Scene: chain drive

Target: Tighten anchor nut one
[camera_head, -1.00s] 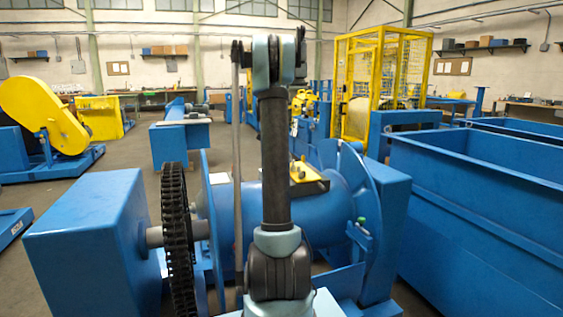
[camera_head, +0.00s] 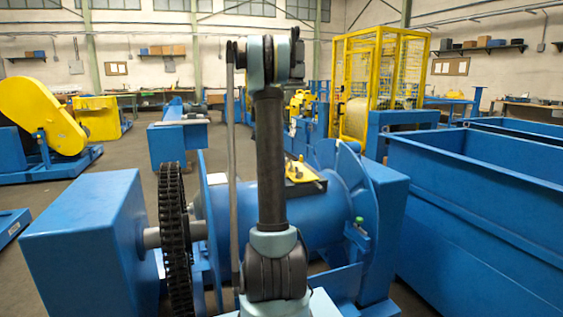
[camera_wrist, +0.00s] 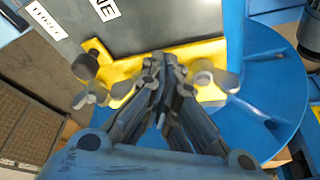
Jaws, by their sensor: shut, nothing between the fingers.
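My gripper (camera_wrist: 165,62) is shut and empty in the wrist view, with its fingertips over the yellow bracket (camera_wrist: 205,52). One grey wing nut (camera_wrist: 92,97) lies at the bracket's left end, left of the fingers. Another grey wing nut (camera_wrist: 214,78) lies close to the right of the fingertips. Both appear apart from the fingers. A label reading "ONE" (camera_wrist: 103,8) is on the dark plate (camera_wrist: 150,28) above the bracket. I cannot tell which nut it names. In the head view, the yellow bracket (camera_head: 300,171) shows small beside my arm, and the gripper cannot be made out.
A blue drum flange (camera_wrist: 262,85) lies right of the bracket. In the head view, a black chain wheel (camera_head: 173,240) stands left of the blue drum (camera_head: 312,208). A large blue bin (camera_head: 470,190) stands at the right. A yellow cage (camera_head: 380,85) stands behind.

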